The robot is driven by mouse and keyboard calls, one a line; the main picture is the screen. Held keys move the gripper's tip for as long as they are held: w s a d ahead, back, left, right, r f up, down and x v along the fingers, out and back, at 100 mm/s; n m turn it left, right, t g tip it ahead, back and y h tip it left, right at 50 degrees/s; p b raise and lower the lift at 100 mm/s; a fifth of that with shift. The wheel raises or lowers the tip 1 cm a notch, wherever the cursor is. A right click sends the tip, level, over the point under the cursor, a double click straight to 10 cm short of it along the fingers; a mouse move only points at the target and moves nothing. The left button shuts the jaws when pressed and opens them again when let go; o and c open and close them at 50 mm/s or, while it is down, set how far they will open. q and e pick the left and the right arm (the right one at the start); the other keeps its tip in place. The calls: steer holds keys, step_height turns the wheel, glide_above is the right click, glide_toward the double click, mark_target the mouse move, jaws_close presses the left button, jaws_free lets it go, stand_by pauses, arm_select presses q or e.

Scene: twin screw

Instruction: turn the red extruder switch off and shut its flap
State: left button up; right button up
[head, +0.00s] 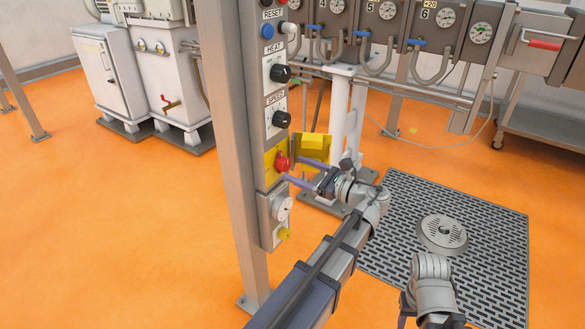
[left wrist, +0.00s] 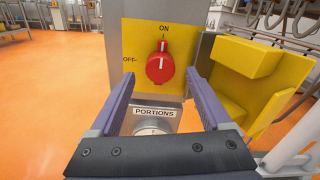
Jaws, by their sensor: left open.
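The red extruder switch (left wrist: 160,66) is a round knob on a yellow plate marked ON at the top and OFF at the left. Its pointer is up at ON. It also shows in the head view (head: 282,163). The yellow flap (left wrist: 245,80) stands open to the right of the plate, also in the head view (head: 313,148). My left gripper (left wrist: 160,84) is open and empty, its purple fingers on either side of the knob, slightly below it; contact is not visible. In the head view it (head: 297,171) points at the panel. My right gripper is mostly cut off at the bottom edge.
Black HEAT (head: 280,73) and SPEED (head: 282,119) knobs sit above on the same post. A PORTIONS dial (head: 283,208) and a yellow knob (head: 284,234) sit below. A white stand (head: 340,115) is close behind the flap. The orange floor is open at left.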

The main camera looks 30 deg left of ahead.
mark_target(283, 164)
arm_select(q)
steer(key=shift+w+a, duration=0.1)
steer(key=shift+a, duration=1.1)
steer(key=shift+c, duration=0.3)
jaws_close()
